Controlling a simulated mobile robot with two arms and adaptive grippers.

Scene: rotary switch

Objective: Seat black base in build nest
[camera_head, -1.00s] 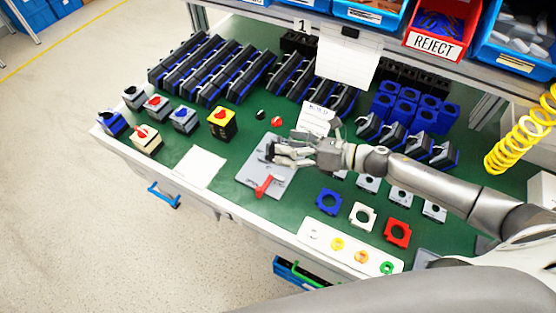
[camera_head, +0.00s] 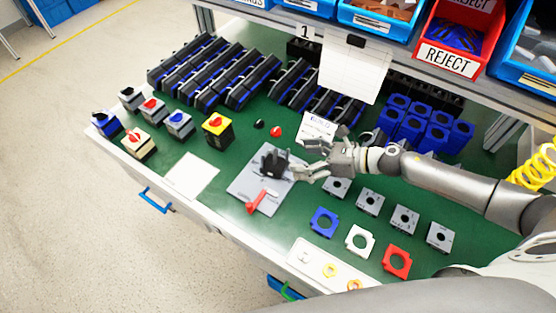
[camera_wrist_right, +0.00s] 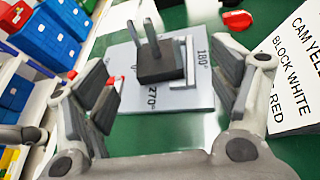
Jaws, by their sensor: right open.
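The black base (camera_head: 273,160) stands on the grey build plate (camera_head: 240,186), at the nest near the plate's far side. In the right wrist view the black base (camera_wrist_right: 160,66) is a dark block with upright prongs. It sits beside a light grey corner bracket, and angle marks such as 180° and 270° show on the plate (camera_wrist_right: 172,99). I cannot tell whether it is fully down. My right gripper (camera_head: 305,172) is open and empty, just right of the base and apart from it. In the wrist view its fingers (camera_wrist_right: 165,92) are spread wide. My left gripper is not in view.
A red-handled clamp (camera_head: 262,198) lies at the plate's near side. A white sheet (camera_head: 192,176) lies left.

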